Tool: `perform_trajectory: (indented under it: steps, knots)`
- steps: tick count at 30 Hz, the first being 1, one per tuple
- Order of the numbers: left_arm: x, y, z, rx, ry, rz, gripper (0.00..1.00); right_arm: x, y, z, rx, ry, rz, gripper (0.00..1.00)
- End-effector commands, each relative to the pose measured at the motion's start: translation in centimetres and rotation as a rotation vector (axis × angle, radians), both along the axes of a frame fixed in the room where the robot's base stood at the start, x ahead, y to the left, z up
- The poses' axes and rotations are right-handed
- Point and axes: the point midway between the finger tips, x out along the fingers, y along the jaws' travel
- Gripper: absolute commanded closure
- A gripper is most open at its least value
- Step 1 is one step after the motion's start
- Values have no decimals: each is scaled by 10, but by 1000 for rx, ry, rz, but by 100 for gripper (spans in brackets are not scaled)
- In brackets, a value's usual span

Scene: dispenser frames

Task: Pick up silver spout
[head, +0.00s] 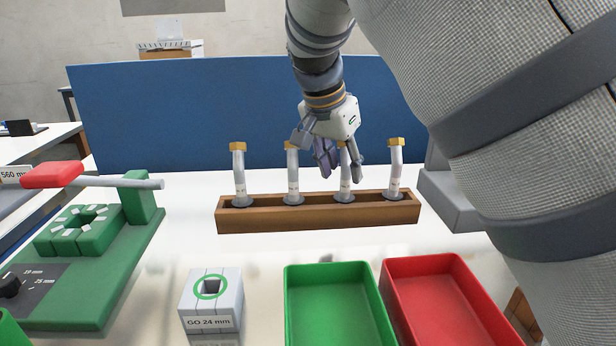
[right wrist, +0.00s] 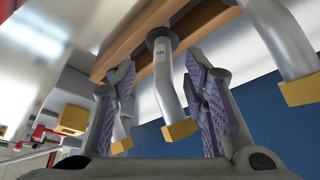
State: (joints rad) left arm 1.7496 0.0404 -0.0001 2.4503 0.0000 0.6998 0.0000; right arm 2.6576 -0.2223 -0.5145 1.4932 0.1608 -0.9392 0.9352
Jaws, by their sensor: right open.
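Several silver spouts with gold hexagonal tips stand upright in a row in a brown wooden rack (head: 318,214). In the head view they are the leftmost spout (head: 239,178), the second spout (head: 292,180), the third spout (head: 346,186) and the rightmost spout (head: 395,176). My right gripper (head: 341,172) is open at the third spout and hides part of it. In the right wrist view, one spout (right wrist: 169,80) shows between the open purple-padded fingers (right wrist: 161,64), with a gap on both sides. Another spout (right wrist: 276,45) is to the right. My left gripper is out of view.
A green tray (head: 337,271) and a red tray (head: 425,262) stand in front of the rack. A white gauge block (head: 208,321) stands left of them. A green fixture with a red handle (head: 52,175) is at the left. A blue panel (head: 180,115) rises behind the rack.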

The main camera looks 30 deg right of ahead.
Motion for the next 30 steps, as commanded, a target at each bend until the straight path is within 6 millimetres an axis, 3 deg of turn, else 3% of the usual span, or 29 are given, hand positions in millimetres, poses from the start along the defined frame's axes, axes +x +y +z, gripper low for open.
perform_trajectory:
  steps: [6,14,19,30]
  knots:
    - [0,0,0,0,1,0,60,7,-16,-36,2,2,-2,60]
    - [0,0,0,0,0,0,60,8,-18,-40,0,-2,0,60]
    - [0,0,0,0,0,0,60,8,-18,-40,-1,-2,-1,98]
    - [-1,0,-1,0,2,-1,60,8,-18,-33,-1,-4,0,100]
